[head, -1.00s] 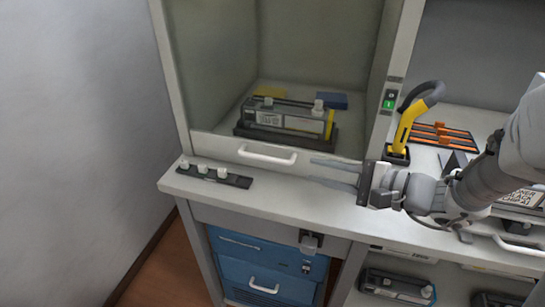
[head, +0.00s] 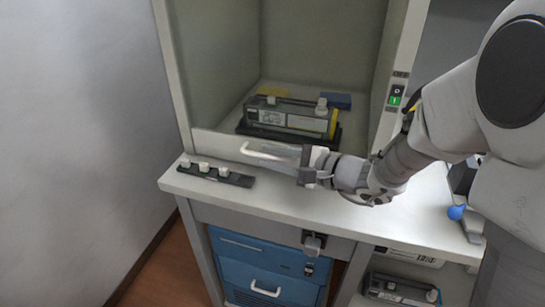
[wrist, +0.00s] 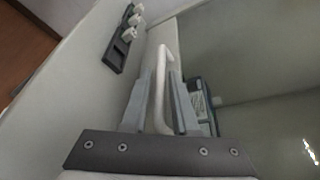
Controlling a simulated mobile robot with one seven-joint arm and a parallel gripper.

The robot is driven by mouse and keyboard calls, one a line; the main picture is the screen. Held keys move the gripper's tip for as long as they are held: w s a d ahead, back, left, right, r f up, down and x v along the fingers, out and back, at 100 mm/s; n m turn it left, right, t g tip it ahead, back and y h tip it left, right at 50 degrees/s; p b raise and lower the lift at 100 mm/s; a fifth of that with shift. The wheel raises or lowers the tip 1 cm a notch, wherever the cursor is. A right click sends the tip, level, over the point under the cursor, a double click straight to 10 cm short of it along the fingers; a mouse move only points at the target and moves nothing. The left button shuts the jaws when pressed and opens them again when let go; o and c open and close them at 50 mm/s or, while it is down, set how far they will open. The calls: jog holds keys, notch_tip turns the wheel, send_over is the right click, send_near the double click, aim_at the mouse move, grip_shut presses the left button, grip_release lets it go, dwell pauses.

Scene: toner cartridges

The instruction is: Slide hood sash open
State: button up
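The hood sash (head: 225,143) has a white bar handle (head: 262,157) along its lower edge. The sash is down, its lower edge close to the bench top. My gripper (head: 268,153) reaches in from the right at the handle. In the wrist view, the two grey fingers of my gripper (wrist: 162,95) stand on either side of the handle (wrist: 162,60). The fingers look open, with narrow gaps beside the bar; contact cannot be made out. The palm side hides the handle's right end in the head view.
A black strip with white knobs (head: 215,173) lies on the bench (head: 270,200) left of my gripper. Behind the sash, a toner cartridge (head: 290,118) sits on a dark tray. A switch (head: 395,97) with green light is on the right post. Blue drawers (head: 245,262) are below.

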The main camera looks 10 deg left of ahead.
grip_shut()
dwell(1.3)
